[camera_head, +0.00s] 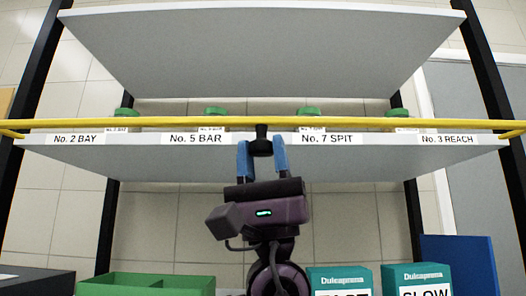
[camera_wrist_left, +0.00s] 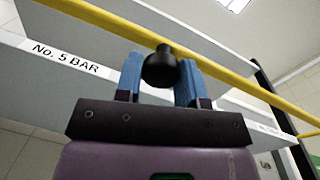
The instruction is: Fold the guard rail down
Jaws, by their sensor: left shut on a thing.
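The yellow guard rail (camera_head: 190,124) runs level across the front of the shelf in the head view, just above the label strip. It also shows in the left wrist view (camera_wrist_left: 230,75), running diagonally. A black knob (camera_head: 262,133) sits at the middle of the rail, and it shows in the left wrist view (camera_wrist_left: 160,68) too. My left gripper (camera_head: 262,150) comes up from below, its blue fingers on either side of the knob. It is shut on the knob; in the left wrist view the fingertips (camera_wrist_left: 160,75) flank it. My right gripper is not in view.
The labelled shelf (camera_head: 250,152) holds several green-topped items behind the rail, with another shelf (camera_head: 260,40) above. Black posts (camera_head: 35,75) stand at both sides. Below are a green bin (camera_head: 145,284), two teal Dulcapressa boxes (camera_head: 418,278) and a blue panel (camera_head: 465,262).

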